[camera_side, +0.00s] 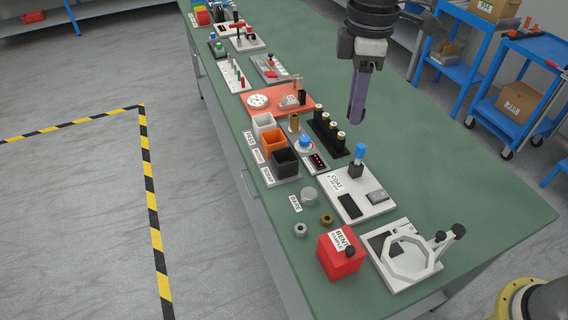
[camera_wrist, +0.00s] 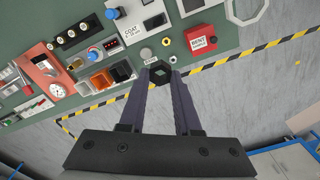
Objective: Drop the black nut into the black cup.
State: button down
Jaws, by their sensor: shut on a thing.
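My gripper (camera_side: 357,115) hangs high above the right part of the green bench in the side view. Its purple fingers are shut on a black hexagonal nut (camera_wrist: 160,72), which shows between the fingertips in the wrist view. In the side view the nut cannot be made out against the fingers. The black cup (camera_side: 285,163) is a square open box at the front end of a row of cups, left of and below my gripper in the picture. In the wrist view the black cup (camera_wrist: 122,70) lies left of the held nut.
An orange cup (camera_side: 272,141) and a white cup (camera_side: 263,124) stand beside the black one. Black-and-gold posts (camera_side: 318,112) and a blue-knobbed device (camera_side: 305,142) stand close by. A silver nut (camera_side: 300,230), brass nut (camera_side: 327,220) and red box (camera_side: 338,262) are near the front edge.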

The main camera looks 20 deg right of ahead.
jog(key=w+a, duration=0.3)
jog(key=w, duration=0.5)
jog(key=w+a+f, duration=0.1)
jog(key=w+f, duration=0.7)
jog(key=f, duration=0.1)
jog(key=shift+w, duration=0.35)
jog(key=shift+f, duration=0.35)
jog(key=shift+w+a+f, duration=0.1)
jog(key=shift+w+f, duration=0.1)
jog(key=shift+f, duration=0.05)
jog(key=shift+w+f, duration=0.1)
jog(key=shift+f, duration=0.05)
jog(key=shift+f, duration=0.35)
notch_tip(320, 180, down, 7)
